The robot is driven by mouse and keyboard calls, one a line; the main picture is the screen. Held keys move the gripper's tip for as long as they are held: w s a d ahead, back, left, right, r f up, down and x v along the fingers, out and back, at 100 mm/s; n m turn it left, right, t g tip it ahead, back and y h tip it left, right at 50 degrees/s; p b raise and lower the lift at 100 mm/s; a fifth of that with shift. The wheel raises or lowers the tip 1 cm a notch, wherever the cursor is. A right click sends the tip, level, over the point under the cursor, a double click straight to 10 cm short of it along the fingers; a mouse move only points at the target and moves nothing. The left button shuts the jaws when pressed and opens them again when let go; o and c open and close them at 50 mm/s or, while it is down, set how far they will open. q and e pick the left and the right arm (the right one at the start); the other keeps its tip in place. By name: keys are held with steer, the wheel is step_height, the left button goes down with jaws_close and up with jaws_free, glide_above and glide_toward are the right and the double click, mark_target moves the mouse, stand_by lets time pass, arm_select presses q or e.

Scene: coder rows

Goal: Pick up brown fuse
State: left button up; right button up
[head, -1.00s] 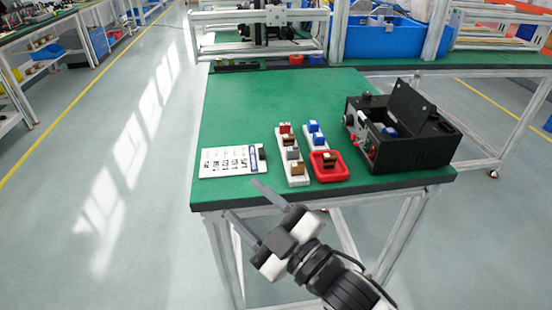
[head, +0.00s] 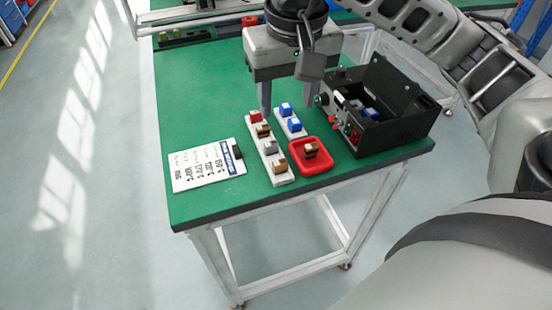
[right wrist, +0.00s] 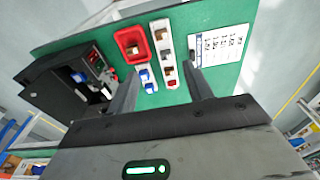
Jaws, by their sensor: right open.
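A long white rack (head: 269,157) holds a row of fuses: a red one (head: 255,115) at the back, a brown one (head: 263,130), a grey one (head: 270,147), and a tan-brown one (head: 280,166) at the front. Another brown fuse (head: 310,149) lies in a red tray (head: 325,163). My right gripper (head: 287,103) is open and empty, pointing down above the back ends of the racks. In the right wrist view the rack (right wrist: 157,24) and red tray (right wrist: 120,35) lie beyond the open fingers (right wrist: 161,75). My left gripper is out of view.
A shorter white rack (head: 296,132) with blue fuses stands between the long rack and a black open-lidded box (head: 395,130). A white printed card (head: 200,168) lies left. The green table (head: 195,100) is clear at back left.

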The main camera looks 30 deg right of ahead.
glide_above(280, 162)
steer(key=f, duration=0.9)
steer(key=shift+s+d+f, duration=0.15)
steer(key=shift+s, duration=0.2)
step_height(280, 162, down, 5)
steer(key=shift+w+r+p, duration=0.15)
steer(key=shift+p, duration=0.15)
steer(key=shift+f, duration=0.45)
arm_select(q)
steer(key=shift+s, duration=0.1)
arm_select(e)
steer(key=shift+w, duration=0.1)
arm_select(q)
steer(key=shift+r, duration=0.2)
arm_select(e)
steer(key=c, duration=1.1)
